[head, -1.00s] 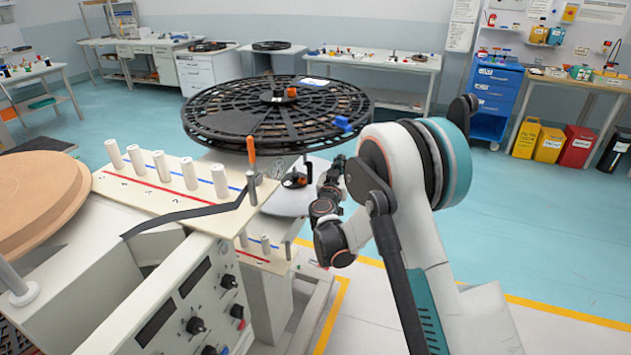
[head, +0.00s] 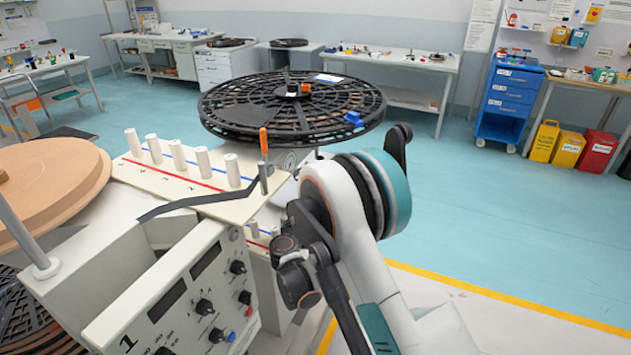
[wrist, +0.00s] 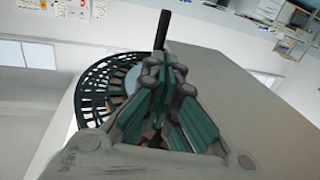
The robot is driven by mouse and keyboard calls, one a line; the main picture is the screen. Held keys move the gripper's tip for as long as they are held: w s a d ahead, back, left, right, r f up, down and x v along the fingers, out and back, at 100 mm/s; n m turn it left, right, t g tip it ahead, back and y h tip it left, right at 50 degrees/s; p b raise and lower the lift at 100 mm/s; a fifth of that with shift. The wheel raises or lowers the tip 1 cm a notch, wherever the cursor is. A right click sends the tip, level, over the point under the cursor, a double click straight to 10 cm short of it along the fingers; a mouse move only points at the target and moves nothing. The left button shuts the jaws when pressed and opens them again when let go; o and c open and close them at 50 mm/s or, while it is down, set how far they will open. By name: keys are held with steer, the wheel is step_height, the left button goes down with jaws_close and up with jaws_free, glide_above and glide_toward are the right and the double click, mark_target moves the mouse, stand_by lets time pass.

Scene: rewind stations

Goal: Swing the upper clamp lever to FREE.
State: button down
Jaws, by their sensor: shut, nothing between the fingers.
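A lever with an orange handle (head: 263,143) stands upright at the right end of the cream plate (head: 190,200) in the head view. I cannot read any FREE mark near it. My arm is just right of the lever and hides what lies behind it; my gripper's fingers cannot be made out there. In the wrist view my gripper (wrist: 168,70) is shut and empty. A dark upright rod (wrist: 161,30) shows just past the fingertips; I cannot tell whether it is the lever or whether they touch.
A black slotted reel (head: 290,105) lies behind the plate. White rollers (head: 178,156) stand on the plate, and a dark strip (head: 205,200) crosses it. A knobbed control panel (head: 190,300) is in front. A brown roll (head: 50,180) is at left. Open floor (head: 500,220) lies right.

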steer(key=w+d+b, duration=0.2)
steer(key=w+b, duration=0.1)
steer(key=w, duration=1)
steer(key=shift+w+b, duration=0.25)
steer(key=shift+b, duration=0.1)
steer(key=shift+d, duration=0.1)
steer(key=shift+w+d+f, duration=0.15)
steer(key=shift+w+f, duration=0.15)
steer(key=shift+w, duration=0.1)
steer(key=w, duration=0.2)
steer(key=d+b, duration=0.1)
steer(key=shift+w+f, duration=0.35)
steer(key=shift+w, duration=0.05)
steer(key=w+d+r, duration=0.2)
steer(key=w, duration=0.3)
steer(key=shift+w, duration=0.2)
steer(key=shift+w+r, duration=0.1)
steer(key=shift+r, duration=0.15)
stand_by(0.4)
